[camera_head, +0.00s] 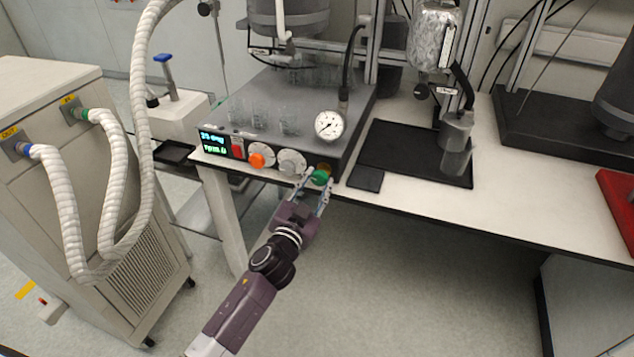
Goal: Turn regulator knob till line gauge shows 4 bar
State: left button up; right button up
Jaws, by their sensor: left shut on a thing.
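The regulator knob, which I take to be the green knob (320,177), sits at the right end of the front panel of a grey reactor base (350,140). My left gripper (313,183) is shut on this green knob, with a finger on either side of it. The round white line gauge (328,125) stands just above the panel. Its dark needle shows, but the scale is too small to read. My right gripper is not in view.
An orange knob (257,160), a grey knob (291,162), a red switch (237,149) and a lit display (213,143) share the panel. Glass beakers (289,122) stand on the base. A black tray (415,150) lies to the right. A chiller (130,200) with white hoses stands left.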

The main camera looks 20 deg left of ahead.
pick_arm(q)
jog(key=m, duration=0.4)
jog(key=shift+m, duration=0.3)
jog(key=m, duration=0.3)
jog(key=shift+m, duration=0.3)
jog(key=m, duration=0.4)
jog(key=shift+p, duration=0.3)
jog(key=shift+m, duration=2.1)
jog(key=o, duration=1.2)
jog(key=shift+c, duration=0.2)
jog(key=s, duration=1.2)
jog(key=shift+a, duration=0.2)
